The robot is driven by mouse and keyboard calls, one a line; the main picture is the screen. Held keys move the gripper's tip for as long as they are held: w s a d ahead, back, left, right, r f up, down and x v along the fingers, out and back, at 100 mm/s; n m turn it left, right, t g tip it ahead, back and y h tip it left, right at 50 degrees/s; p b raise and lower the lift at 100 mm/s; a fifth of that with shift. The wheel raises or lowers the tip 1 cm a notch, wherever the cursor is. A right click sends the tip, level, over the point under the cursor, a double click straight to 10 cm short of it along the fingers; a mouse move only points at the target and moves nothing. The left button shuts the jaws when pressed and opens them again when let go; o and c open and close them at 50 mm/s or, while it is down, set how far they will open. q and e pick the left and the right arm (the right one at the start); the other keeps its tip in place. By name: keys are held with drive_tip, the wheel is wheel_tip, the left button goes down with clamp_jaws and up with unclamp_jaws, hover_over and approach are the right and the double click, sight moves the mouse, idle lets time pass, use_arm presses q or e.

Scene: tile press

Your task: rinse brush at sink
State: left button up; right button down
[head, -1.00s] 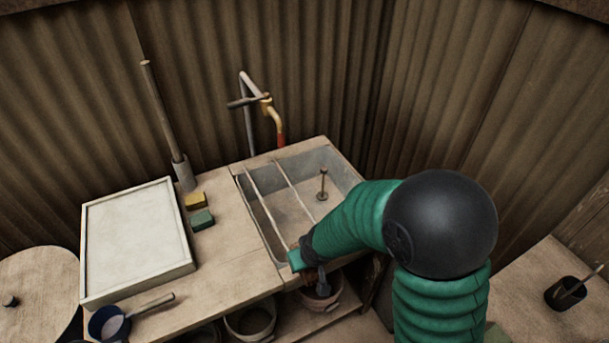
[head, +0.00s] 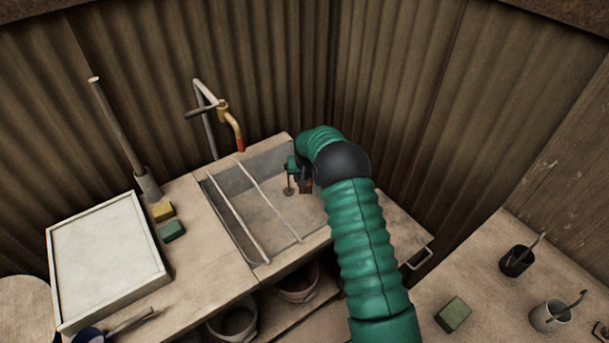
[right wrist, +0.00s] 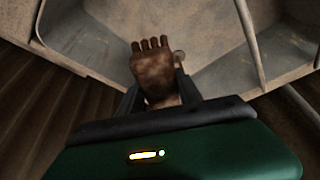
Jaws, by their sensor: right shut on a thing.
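The sink (head: 280,225) is a grey basin set in the wooden counter, with two thin rods across its left part. My right gripper (head: 303,175) is over the right part of the basin. It is shut on a brown brush (head: 307,186). In the right wrist view the brush (right wrist: 153,68) sticks out beyond the jaws (right wrist: 158,95), its stubby tufts toward the basin. Whether it touches the basin I cannot tell. The tap (head: 238,132), with a yellow spout and red tip, stands behind the sink, left of the gripper. My left gripper is not in view.
An upright drain post (head: 289,183) stands in the basin close to the gripper. On the counter left lie a framed white board (head: 105,255), a yellow sponge (head: 162,211) and a green sponge (head: 172,231). A side table at right holds dark (head: 516,261) and grey (head: 549,315) pots.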

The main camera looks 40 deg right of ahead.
wheel_tip(320, 180, down, 22)
drive_tip(key=b, duration=1.4)
drive_tip(key=shift+r, duration=0.25)
idle(1.8)
wheel_tip(320, 180, up, 22)
drive_tip(key=p, duration=1.5)
drive_tip(key=shift+r, duration=0.15)
idle(1.0)
